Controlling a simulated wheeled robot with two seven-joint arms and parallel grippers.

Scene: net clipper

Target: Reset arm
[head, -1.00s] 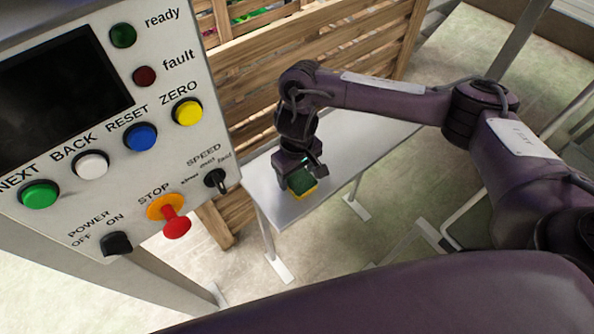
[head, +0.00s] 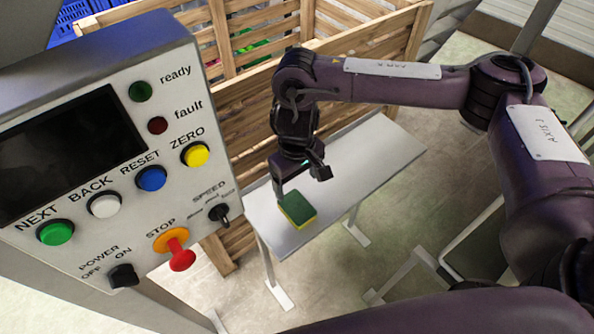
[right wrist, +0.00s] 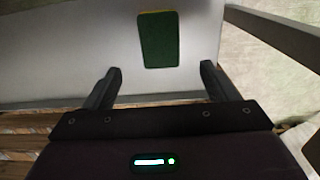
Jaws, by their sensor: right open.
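My right gripper (head: 301,181) hangs open and empty above a narrow grey table, pointing down. In the right wrist view, its two fingers (right wrist: 162,84) are spread wide with nothing between them. A green and yellow sponge (head: 297,211) lies on the table just below and in front of the gripper, apart from it. The sponge also shows in the right wrist view (right wrist: 159,36), beyond the fingertips. My right arm comes in from the right, bent at the elbow. My left gripper is not in view.
A control panel (head: 208,238) stands close on the left with buttons, a red stop knob (head: 181,259) and a dark screen (head: 68,142). The grey table (head: 375,152) is otherwise bare. A slatted wooden crate (head: 372,45) stands behind it.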

